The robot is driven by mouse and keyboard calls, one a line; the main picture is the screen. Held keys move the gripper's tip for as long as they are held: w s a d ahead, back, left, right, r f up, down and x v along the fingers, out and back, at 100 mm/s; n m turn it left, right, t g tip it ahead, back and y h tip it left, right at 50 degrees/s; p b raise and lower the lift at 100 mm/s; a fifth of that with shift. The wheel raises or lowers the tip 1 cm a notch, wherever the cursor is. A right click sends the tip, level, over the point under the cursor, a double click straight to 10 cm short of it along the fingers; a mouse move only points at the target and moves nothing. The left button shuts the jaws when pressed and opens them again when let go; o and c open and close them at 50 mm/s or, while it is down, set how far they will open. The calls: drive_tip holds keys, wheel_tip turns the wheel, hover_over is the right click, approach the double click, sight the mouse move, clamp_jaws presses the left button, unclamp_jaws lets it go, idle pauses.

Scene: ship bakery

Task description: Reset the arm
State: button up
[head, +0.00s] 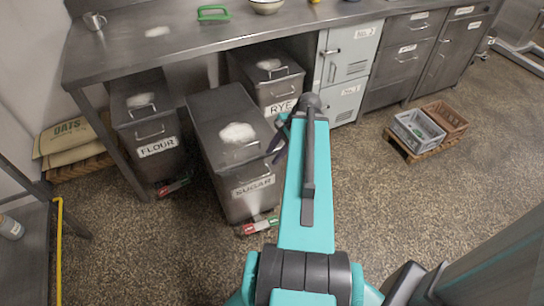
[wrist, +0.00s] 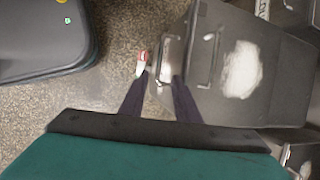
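My arm reaches up through the middle of the head view. My gripper (head: 275,148) is partly hidden behind the arm, close to the right edge of the SUGAR bin. In the wrist view my gripper (wrist: 160,77) has its two dark fingers spread apart, with nothing held between them. The grey SUGAR bin (head: 237,185) stands on the floor, its lid shut and a white powder patch on top. The bin lid (wrist: 265,95) also shows in the wrist view, with the fingers over its front edge. I cannot tell whether they touch it.
The FLOUR bin (head: 158,155) and RYE bin (head: 283,90) stand beside it under a steel counter (head: 180,38). Crates (head: 418,130) sit on a pallet at right. Floor (head: 420,200) is clear between.

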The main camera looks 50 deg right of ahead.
drive_tip(key=shift+a, duration=0.1)
idle(0.5)
drive_tip(key=w+a+f+n+g+y, duration=0.1)
drive_tip(key=a+f+n+g, duration=0.1)
drive_tip(key=a+f, duration=0.5)
drive_tip(key=a+f+n+g, duration=0.2)
drive_tip(key=a+f, duration=0.1)
drive_tip(key=a, duration=0.8)
drive_tip(key=w+a+f+n+g+y, duration=0.15)
drive_tip(key=a+f, duration=0.25)
drive_tip(key=a, duration=0.5)
drive_tip(key=s+a+f+n+g+h, duration=0.3)
drive_tip(key=s+a+f+n, duration=0.3)
drive_tip(key=s+a+f, duration=0.3)
drive_tip(key=s+d+f+n+h, duration=0.1)
drive_tip(key=s+f+n+h, duration=0.2)
drive_tip(key=s+f+n, duration=0.3)
drive_tip(key=n, duration=0.4)
drive_tip(key=shift+s+f+p, duration=0.25)
drive_tip(key=shift+p, duration=0.15)
